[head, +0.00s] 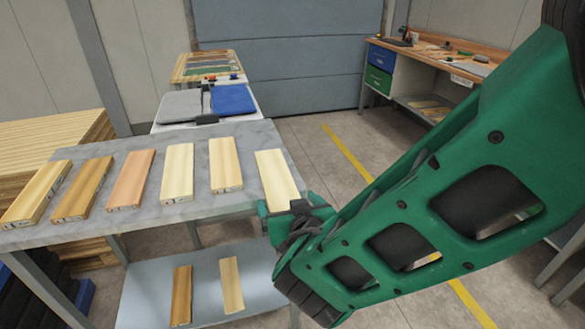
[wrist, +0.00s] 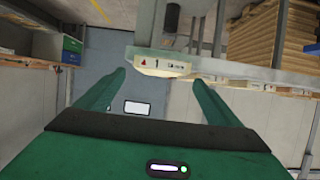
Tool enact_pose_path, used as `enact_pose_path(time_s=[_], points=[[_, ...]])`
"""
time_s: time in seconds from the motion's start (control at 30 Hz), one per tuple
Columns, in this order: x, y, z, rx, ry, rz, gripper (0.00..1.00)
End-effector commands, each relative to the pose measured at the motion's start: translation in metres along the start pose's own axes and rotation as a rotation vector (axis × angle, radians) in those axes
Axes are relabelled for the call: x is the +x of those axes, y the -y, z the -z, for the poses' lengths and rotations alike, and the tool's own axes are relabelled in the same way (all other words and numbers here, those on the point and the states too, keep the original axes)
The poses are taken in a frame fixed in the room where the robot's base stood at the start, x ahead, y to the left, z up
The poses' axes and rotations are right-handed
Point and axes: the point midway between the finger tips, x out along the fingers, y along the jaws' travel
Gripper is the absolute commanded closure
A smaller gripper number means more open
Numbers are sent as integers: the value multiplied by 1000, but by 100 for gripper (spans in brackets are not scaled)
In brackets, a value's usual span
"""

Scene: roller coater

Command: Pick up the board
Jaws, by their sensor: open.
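The pale board (head: 277,178) at the right end of the row lies flat on the grey table (head: 130,233), its near end at the table's edge. My gripper (head: 291,208) is at that near end, in front of the table edge. In the wrist view, my gripper (wrist: 159,80) is open with its two green fingers apart. The board's labelled end (wrist: 160,66) shows between and just beyond the fingertips, with a red mark and a "1". I cannot tell whether a finger touches it. My arm covers the area right of the table.
Several other boards (head: 178,172) lie spaced out left of it. Two boards (head: 231,285) lie on the lower shelf (head: 147,300). A machine with a blue cover (head: 233,99) stands behind the table. Stacked wood (head: 45,140) is at left, a workbench (head: 440,58) at back right.

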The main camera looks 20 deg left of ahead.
Motion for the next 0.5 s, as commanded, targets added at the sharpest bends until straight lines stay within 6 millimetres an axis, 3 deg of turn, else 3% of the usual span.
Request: enact_pose_path(time_s=[0.3, 0.5], points=[[41, -2, 2, 0, 0, -2, 12], [49, -2, 2, 0, 0, -2, 12]])
